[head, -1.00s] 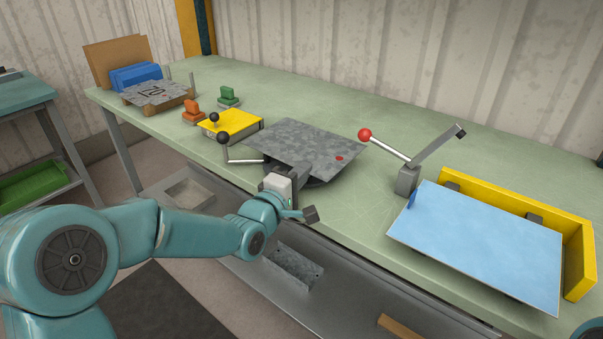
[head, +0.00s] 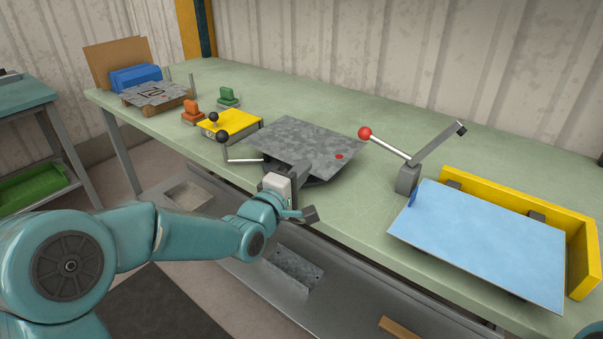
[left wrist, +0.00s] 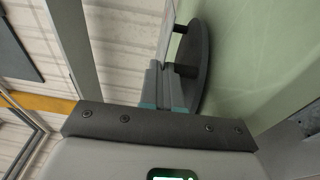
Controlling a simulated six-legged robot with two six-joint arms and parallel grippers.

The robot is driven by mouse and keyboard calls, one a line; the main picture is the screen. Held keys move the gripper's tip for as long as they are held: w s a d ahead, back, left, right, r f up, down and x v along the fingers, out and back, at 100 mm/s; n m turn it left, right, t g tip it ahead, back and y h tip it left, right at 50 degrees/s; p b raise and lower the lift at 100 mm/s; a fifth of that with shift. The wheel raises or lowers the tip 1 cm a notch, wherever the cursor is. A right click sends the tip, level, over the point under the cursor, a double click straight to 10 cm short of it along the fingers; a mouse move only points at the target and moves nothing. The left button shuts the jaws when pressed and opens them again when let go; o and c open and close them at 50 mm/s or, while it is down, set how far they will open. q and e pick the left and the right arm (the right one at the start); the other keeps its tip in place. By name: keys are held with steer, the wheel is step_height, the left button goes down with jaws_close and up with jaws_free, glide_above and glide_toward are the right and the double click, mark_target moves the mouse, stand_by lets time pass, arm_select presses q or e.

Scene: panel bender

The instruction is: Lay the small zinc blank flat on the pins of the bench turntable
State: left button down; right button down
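The small zinc blank (head: 300,142), a mottled grey sheet with a red dot near its right corner, lies about level over the bench turntable (head: 318,181). My left gripper (head: 299,172) is at the blank's near edge, its fingers shut on it. In the left wrist view the fingers (left wrist: 164,90) are close together, with the blank (left wrist: 167,35) nearly edge-on beyond them. The dark turntable disc (left wrist: 203,60) and two of its short pins show beside it. The blank is close to the pin tops; I cannot tell whether it touches. My right gripper is out of view.
A bender with a red-knobbed lever (head: 365,133) and a blue sheet (head: 485,240) before a yellow fence (head: 580,250) stand right. A yellow block (head: 232,123), a black-knobbed handle (head: 222,137), orange and green clamps, and a stack of marked grey sheets (head: 150,97) stand left.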

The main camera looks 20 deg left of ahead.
arm_select(q)
steer(key=shift+s+f+b, duration=0.1)
steer(key=shift+f+b, duration=0.3)
steer(key=shift+f, duration=0.9)
steer(key=c, duration=1.4)
jaws_free()
steer(key=shift+s+a+f+g, duration=0.1)
steer(key=shift+s+f+g, duration=0.2)
steer(key=shift+s, duration=0.25)
steer(key=shift+o, duration=0.6)
steer(key=r+b+v, duration=0.1)
steer(key=r+v, duration=0.1)
steer(key=v, duration=1.2)
steer(key=shift+a+t, duration=0.15)
steer(key=shift+t, duration=0.25)
steer(key=shift+s, duration=0.45)
steer(key=shift+s, duration=0.1)
